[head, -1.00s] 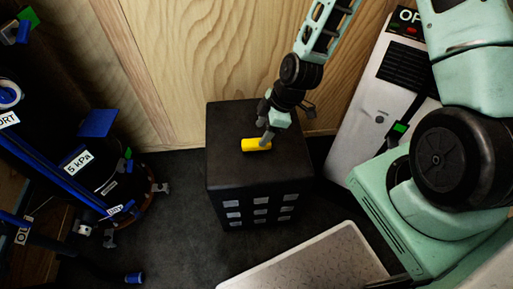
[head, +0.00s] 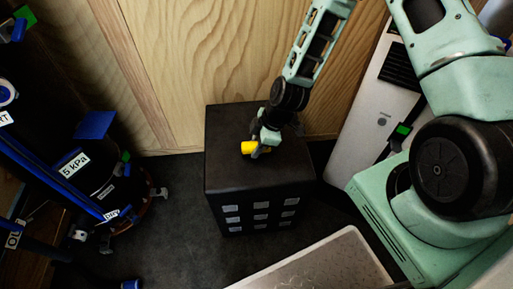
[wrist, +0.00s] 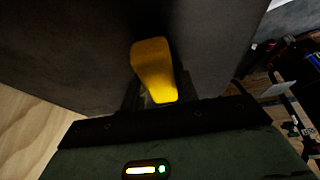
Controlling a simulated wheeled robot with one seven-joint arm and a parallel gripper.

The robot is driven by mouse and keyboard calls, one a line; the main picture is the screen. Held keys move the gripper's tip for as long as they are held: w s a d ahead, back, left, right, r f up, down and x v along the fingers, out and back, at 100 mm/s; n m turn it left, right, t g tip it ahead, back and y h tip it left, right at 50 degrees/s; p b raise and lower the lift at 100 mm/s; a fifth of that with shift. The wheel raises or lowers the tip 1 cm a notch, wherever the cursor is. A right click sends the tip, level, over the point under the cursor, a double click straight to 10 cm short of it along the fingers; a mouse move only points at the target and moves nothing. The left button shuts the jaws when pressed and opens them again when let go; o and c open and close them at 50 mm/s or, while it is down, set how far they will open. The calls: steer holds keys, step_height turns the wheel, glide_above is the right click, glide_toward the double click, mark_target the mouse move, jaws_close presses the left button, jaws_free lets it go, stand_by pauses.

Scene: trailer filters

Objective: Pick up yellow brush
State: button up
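The yellow brush (head: 249,147) lies on top of a black box-shaped stand (head: 225,125) in the head view. My gripper (head: 262,151) is down at the stand's top, at the brush's right end, and covers part of it. In the wrist view the brush (wrist: 154,68) extends away from between my dark fingers (wrist: 157,95), with its near end close to the palm. The fingers are dark against the dark stand, so I cannot tell whether they press on the brush or leave a gap.
A wooden wall (head: 200,60) stands close behind the stand. Black equipment with blue parts and a "5 kPa" label (head: 76,163) is at the left. A white unit (head: 370,110) leans at the right. A pale panel (head: 320,262) lies in front.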

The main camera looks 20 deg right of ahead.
steer(key=c, duration=0.4)
step_height(320, 180, up, 10)
steer(key=p, duration=0.3)
